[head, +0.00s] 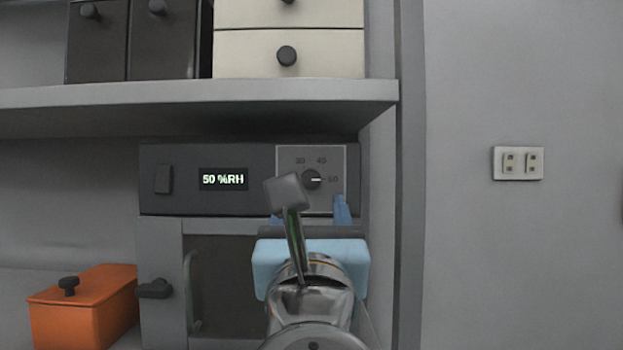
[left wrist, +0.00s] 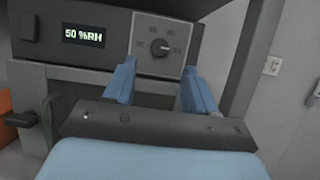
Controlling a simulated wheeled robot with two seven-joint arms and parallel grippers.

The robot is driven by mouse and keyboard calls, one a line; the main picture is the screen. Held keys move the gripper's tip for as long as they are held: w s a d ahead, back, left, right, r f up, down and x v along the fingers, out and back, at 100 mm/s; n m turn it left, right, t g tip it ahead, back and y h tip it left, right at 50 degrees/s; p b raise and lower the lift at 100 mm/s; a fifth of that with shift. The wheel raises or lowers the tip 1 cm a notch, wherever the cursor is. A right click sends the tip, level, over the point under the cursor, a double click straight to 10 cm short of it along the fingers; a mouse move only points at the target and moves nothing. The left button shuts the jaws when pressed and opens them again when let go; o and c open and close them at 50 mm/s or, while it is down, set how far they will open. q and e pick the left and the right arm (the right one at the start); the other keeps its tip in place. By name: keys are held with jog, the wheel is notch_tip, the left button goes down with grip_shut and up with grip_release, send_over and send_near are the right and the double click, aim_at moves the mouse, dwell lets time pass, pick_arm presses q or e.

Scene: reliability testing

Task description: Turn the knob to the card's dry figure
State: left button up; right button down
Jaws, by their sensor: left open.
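The black knob (head: 312,179) sits on a light grey dial plate (head: 335,155) at the right of the dark cabinet panel. Its white pointer mark aims right, at the 60 label; a 45 label is above, and another label at upper left is hard to read. The knob also shows in the left wrist view (left wrist: 159,47). A lit display (head: 223,179) reads 50 %RH. My left gripper (head: 310,211) is open, its blue fingers (left wrist: 160,85) spread just below and in front of the knob, apart from it. I see no card. My right gripper is out of view.
A shelf (head: 200,95) overhangs the panel, with dark and cream drawers on it. A dark switch (head: 163,179) is at the panel's left. Below are a glass door with a pale handle (head: 192,290), a black latch (head: 154,289) and an orange lidded box (head: 85,305).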

aim_at(311, 183)
pick_arm(q)
jog(key=p+x, duration=0.1)
jog(key=x, duration=0.7)
jog(key=shift+p, duration=0.4)
jog(key=c, duration=1)
jog(key=shift+f, duration=0.1)
jog(key=shift+n, duration=0.3)
